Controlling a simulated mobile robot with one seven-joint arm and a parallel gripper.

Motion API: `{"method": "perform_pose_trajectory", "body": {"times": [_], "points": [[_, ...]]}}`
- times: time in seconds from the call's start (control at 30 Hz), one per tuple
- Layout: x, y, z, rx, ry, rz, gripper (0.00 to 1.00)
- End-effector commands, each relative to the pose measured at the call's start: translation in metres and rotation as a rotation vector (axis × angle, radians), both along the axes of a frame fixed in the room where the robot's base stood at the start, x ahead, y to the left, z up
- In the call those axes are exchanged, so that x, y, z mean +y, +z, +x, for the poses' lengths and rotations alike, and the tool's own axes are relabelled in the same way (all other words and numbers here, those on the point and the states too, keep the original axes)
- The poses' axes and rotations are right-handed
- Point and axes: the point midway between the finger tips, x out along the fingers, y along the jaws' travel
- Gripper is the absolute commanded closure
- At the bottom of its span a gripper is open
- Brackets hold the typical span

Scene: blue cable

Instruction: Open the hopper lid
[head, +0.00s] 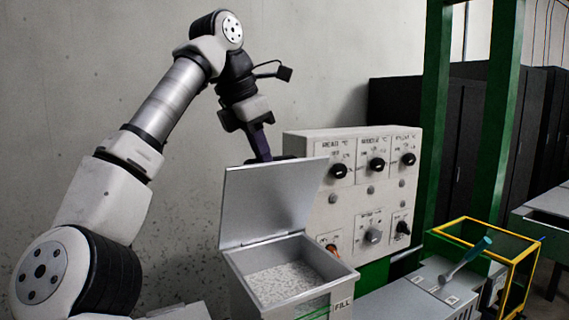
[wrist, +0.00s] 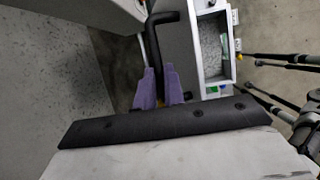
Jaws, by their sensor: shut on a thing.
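The hopper (head: 327,260) is a grey metal box with speckled pellets inside, labelled FILL at the front. Its flat grey lid (head: 268,203) stands raised, hinged at the box's back left edge, and the opening is uncovered. My gripper (head: 262,155), with purple fingers, is at the lid's top edge, partly hidden behind it. In the wrist view the fingers (wrist: 160,85) are shut on a black bent handle (wrist: 152,45). The open hopper (wrist: 212,50) shows to the right of the handle there.
A control panel (head: 350,190) with black knobs stands right behind the hopper. A yellow-framed guard (head: 522,262) and a blue-handled tool (head: 466,260) are to the right. Green posts (head: 435,110) rise behind. A concrete wall (head: 80,90) is at the back left.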

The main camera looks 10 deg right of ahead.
Motion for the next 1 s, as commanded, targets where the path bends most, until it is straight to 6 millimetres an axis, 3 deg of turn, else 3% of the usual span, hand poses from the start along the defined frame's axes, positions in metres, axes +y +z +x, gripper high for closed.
{"method": "perform_pose_trajectory", "body": {"times": [0.1, 0.4, 1.0], "points": [[0.011, -0.005, 0.021, 0.014, 0.013, 0.005, 1.00], [0.023, -0.006, 0.051, 0.018, 0.010, 0.006, 1.00], [0.031, -0.010, 0.069, 0.016, 0.011, 0.008, 1.00]]}}
